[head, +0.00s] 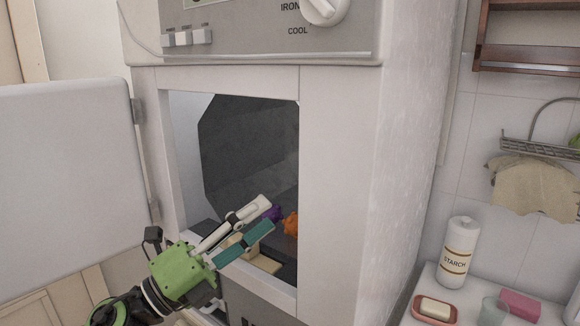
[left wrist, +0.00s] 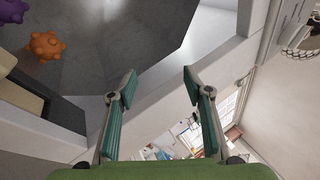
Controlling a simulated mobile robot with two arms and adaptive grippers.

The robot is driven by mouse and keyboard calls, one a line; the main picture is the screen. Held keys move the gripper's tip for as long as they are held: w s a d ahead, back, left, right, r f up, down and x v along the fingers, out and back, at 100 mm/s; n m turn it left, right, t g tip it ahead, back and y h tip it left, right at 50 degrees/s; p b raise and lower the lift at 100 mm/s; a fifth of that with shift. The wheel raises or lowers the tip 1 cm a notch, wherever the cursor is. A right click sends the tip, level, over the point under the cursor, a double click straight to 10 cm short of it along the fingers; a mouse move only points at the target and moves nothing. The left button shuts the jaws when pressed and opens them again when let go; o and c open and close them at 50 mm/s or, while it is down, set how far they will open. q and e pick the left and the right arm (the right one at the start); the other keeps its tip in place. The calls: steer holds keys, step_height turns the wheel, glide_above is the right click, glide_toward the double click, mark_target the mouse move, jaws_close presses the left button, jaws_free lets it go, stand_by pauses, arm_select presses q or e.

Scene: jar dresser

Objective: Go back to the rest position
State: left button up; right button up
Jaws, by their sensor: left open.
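My left gripper (head: 262,222) is at the mouth of the open dryer drum (head: 245,140), in front of the machine. In the left wrist view its two green-padded fingers (left wrist: 158,90) stand apart with nothing between them. Inside the drum an orange spiky ball (head: 291,223) and a purple spiky ball (head: 273,213) lie behind the fingers. They also show in the left wrist view, the orange ball (left wrist: 46,46) and the purple ball (left wrist: 9,10) at the upper left. A pale yellow object (head: 262,262) lies partly hidden below the gripper. My right gripper is out of view.
The machine's white door (head: 65,175) stands swung open at the left. At the right, a starch bottle (head: 458,250), a soap dish (head: 432,310) and a pink block (head: 520,305) stand on a white surface. A wire basket (head: 535,144) hangs on the tiled wall.

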arm_select(q)
steer(key=w+a+f+n+t+y, duration=0.1)
steer(key=a+f+n+t+y, duration=0.2)
steer(key=a+f+n+y, duration=0.6)
steer(key=w+a+f+n+t+y, duration=0.1)
steer(key=a+f+n+t+y, duration=0.15)
steer(key=f+n+y, duration=0.8)
steer(key=s+a+f+n+g+h, duration=0.1)
steer(key=s+a+f+n+g, duration=0.35)
steer(key=f+n, duration=0.3)
steer(key=s+d+f+n+g, duration=0.15)
steer(key=s+f+g, duration=0.35)
steer(key=s+f, duration=0.55)
steer(key=s+f+n+g, duration=0.3)
steer(key=s+f+g, duration=0.35)
steer(key=s, duration=0.75)
step_height(320, 180, down, 26)
steer(key=s+f, duration=0.1)
steer(key=s, duration=0.1)
steer(key=s+a+f+g+b, duration=0.1)
steer(key=s+a+f, duration=0.2)
steer(key=s+f, duration=1.4)
steer(key=shift+a+f+g, duration=0.15)
steer(key=shift+a+g, duration=0.05)
steer(key=shift+g, duration=0.15)
